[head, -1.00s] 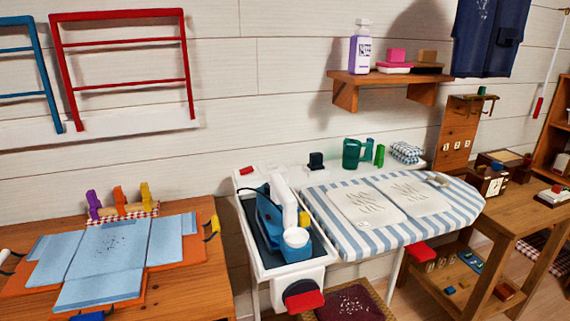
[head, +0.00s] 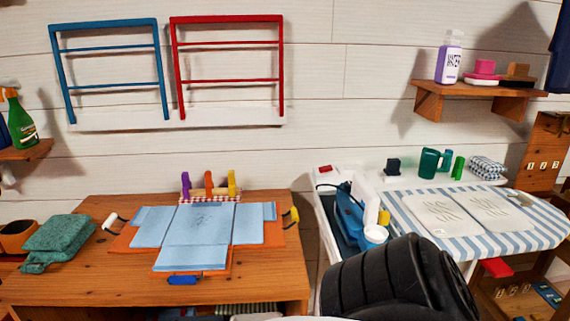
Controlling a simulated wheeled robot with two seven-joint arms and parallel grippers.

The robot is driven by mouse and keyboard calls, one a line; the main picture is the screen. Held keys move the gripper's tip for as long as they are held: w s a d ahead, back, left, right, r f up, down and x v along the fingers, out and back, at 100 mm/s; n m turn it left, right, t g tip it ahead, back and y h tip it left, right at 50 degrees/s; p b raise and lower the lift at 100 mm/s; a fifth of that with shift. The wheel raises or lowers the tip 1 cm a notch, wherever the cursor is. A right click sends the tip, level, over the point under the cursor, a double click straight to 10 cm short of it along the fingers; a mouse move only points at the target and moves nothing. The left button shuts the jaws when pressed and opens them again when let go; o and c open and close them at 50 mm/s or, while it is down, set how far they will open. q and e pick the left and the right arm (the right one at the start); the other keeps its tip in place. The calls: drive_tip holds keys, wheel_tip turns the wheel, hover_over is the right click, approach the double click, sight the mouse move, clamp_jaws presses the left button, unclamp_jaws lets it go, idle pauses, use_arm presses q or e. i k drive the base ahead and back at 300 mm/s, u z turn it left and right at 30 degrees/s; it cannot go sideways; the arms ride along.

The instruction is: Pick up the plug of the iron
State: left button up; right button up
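The blue iron (head: 349,214) rests in the dark-lined white tray (head: 327,246) at the left end of the ironing board (head: 530,240). A dark cord shows at its rear. A small black block-like piece (head: 393,167) stands on the white ledge behind the iron; it may be the plug, but it is too small to tell. A white cup-like part (head: 376,235) is at the iron's near end. A large black part, apparently my arm, covers the area in front of the tray. Neither gripper is in view.
A wooden table (head: 60,285) with a folded blue cloth (head: 200,233) stands at left. A green cup (head: 429,162) and checked cloth (head: 487,167) sit behind the board. A shelf (head: 480,89) with a purple bottle (head: 449,60) hangs above.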

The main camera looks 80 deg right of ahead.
sight(393, 166)
drive_tip(key=u, duration=0.2)
drive_tip(key=k, duration=1.65)
drive_tip(key=z, duration=0.9)
